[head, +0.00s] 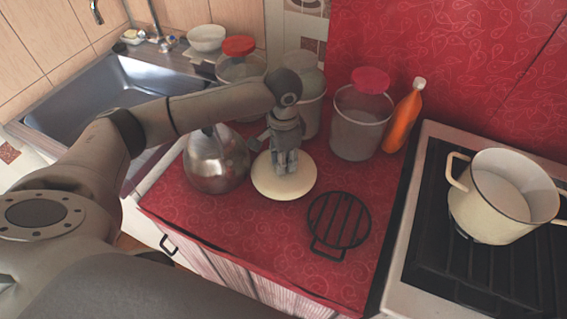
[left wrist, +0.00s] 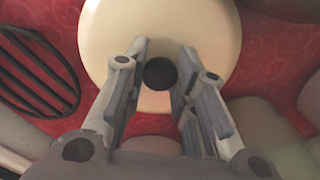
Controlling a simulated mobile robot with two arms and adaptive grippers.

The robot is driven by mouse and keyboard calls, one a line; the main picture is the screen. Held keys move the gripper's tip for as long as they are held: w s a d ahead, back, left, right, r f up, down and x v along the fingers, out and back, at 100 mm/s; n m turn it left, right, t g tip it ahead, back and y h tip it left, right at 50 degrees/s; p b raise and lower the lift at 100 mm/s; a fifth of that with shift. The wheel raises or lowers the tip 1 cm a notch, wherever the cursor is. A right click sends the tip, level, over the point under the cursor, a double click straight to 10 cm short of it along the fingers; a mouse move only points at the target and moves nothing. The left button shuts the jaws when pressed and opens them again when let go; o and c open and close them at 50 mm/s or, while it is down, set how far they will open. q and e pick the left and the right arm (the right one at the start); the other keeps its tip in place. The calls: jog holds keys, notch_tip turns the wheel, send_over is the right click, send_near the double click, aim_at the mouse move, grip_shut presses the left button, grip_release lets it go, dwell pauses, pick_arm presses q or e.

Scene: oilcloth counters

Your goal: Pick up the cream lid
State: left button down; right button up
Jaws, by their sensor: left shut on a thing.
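The cream lid (head: 270,184) lies on the red patterned counter, between the metal kettle and the black trivet. It is round, with a dark knob (left wrist: 160,73) at its middle. The lid also fills the top centre of the left wrist view (left wrist: 118,35). My left gripper (head: 286,166) comes down onto the lid from above. In the left wrist view its two fingers (left wrist: 160,80) stand on either side of the knob, shut on it. In the head view the fingers hide the knob. My right gripper is not in view.
A metal kettle (head: 215,160) stands close left of the lid. A black trivet (head: 338,220) lies to its right. Grey canisters (head: 357,125) and an orange bottle (head: 403,118) stand behind. A cream pot (head: 503,195) is on the stove, and a sink (head: 110,95) is at left.

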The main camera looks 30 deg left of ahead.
pick_arm(q)
jog(key=s+d+r, duration=0.9)
jog(key=s+r, duration=0.2)
jog(key=shift+r, duration=0.3)
